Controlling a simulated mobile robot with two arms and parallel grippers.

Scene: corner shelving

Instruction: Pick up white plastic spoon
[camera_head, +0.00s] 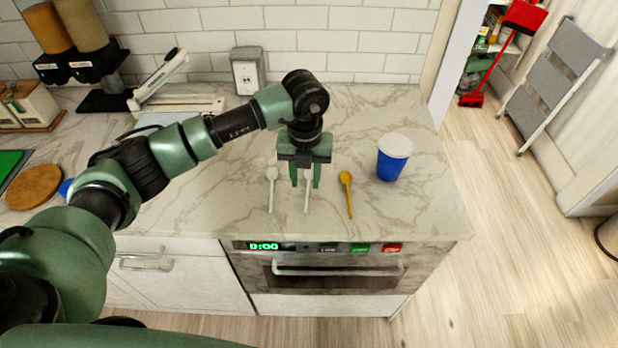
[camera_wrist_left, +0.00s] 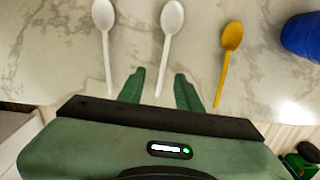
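Two white spoons and a yellow spoon lie on the marble counter. The left white spoon (camera_head: 271,188) lies left of my left gripper (camera_head: 305,184); it also shows in the left wrist view (camera_wrist_left: 104,30). The middle white spoon (camera_head: 307,196) lies under my left gripper, its bowl hidden in the head view. In the left wrist view the middle white spoon (camera_wrist_left: 170,35) has its handle between the two green fingers (camera_wrist_left: 159,88). The fingers are open and apart from the handle. Which white spoon is plastic cannot be told. My right gripper is not in view.
The yellow spoon (camera_head: 347,190) lies to the right of the gripper. A blue cup with a white lid (camera_head: 391,164) stands farther right. An oven (camera_head: 330,272) is below the counter's front edge. A paper trimmer (camera_head: 175,104) stands at the back left.

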